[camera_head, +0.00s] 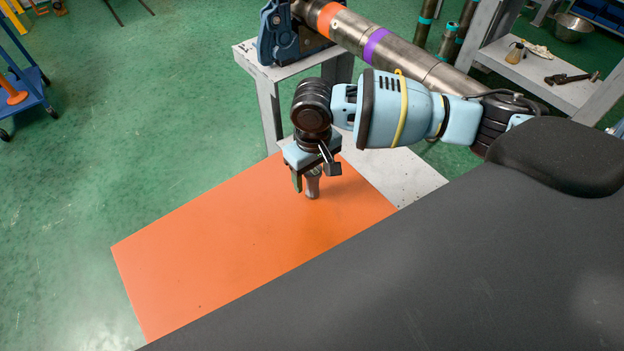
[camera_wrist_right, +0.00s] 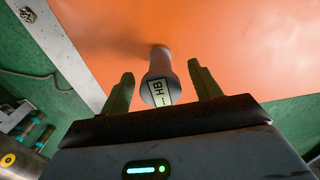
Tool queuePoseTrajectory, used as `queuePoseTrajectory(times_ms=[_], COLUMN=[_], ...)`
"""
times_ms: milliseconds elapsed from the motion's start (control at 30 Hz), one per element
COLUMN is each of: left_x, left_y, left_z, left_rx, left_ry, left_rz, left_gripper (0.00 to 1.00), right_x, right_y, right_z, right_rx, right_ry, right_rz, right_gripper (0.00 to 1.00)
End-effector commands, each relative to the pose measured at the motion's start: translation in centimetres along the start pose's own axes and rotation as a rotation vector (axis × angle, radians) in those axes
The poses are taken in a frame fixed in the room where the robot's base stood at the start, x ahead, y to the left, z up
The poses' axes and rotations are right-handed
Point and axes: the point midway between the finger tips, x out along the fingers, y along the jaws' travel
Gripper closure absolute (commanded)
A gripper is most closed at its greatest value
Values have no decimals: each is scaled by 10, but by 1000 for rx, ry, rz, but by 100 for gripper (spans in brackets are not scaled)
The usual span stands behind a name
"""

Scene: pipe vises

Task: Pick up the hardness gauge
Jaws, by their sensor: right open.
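The hardness gauge (camera_head: 313,188) is a small grey cylinder standing upright on the orange surface (camera_head: 215,245). In the right wrist view the gauge (camera_wrist_right: 157,68) shows a pale label reading "HB" on its near end. My right gripper (camera_head: 311,178) points down over the gauge and hides its upper part in the head view. In the right wrist view the gripper (camera_wrist_right: 161,76) is open, with one finger on each side of the gauge and a visible gap on both sides. My left gripper is not in view.
A long steel pipe (camera_head: 420,65) with orange and purple bands rests in a blue vise (camera_head: 283,35) behind my right arm. A grey bench (camera_head: 580,95) with tools stands at the back right. A blue cart (camera_head: 28,92) stands far left. The orange surface's left part is clear.

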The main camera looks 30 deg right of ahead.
Motion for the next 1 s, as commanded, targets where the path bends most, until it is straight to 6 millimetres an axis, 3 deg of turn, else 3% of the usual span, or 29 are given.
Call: queuePoseTrajectory(times_ms=[133, 433, 800, 1000], left_x=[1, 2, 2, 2], left_y=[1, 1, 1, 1], left_z=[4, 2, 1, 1], left_rx=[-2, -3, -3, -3], left_ry=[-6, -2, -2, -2], left_rz=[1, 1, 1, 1], left_gripper=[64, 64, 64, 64], right_x=[16, 18, 18, 18], right_y=[0, 0, 0, 0], right_z=[0, 0, 0, -1], right_rx=[0, 0, 0, 0], right_ry=[-1, 2, 2, 2], right_rz=[0, -1, -1, -1], right_gripper=[37, 39, 87, 89])
